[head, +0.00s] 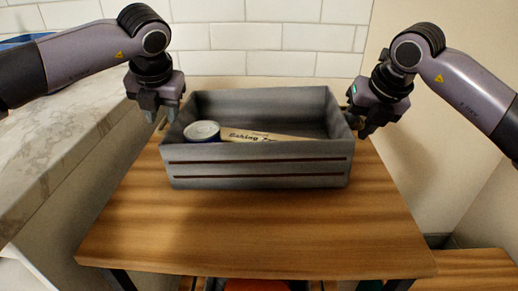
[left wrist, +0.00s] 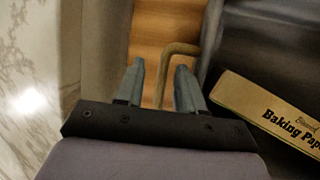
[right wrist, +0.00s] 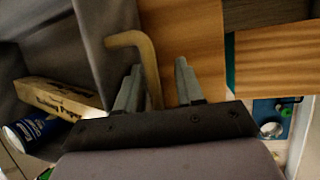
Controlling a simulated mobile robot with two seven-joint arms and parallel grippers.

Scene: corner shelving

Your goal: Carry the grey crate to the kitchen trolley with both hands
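The grey crate (head: 255,170) stands upright on a wooden-topped table, with a can (head: 202,131) and a baking paper box (head: 262,136) inside. My left gripper (head: 160,114) is at the crate's left end. In the left wrist view its fingers (left wrist: 158,75) are apart, with a tan bent handle (left wrist: 162,70) running between them. My right gripper (head: 358,128) is at the right end. In the right wrist view its fingers (right wrist: 158,72) are apart, and the other tan handle (right wrist: 150,62) passes between them, nearer the left finger. I cannot identify the kitchen trolley for certain.
The wooden tabletop (head: 250,235) is clear in front of the crate. A marble counter (head: 55,115) lies close on the left, and a tiled wall (head: 275,40) is behind. Another wooden surface (head: 470,268) shows lower at the right.

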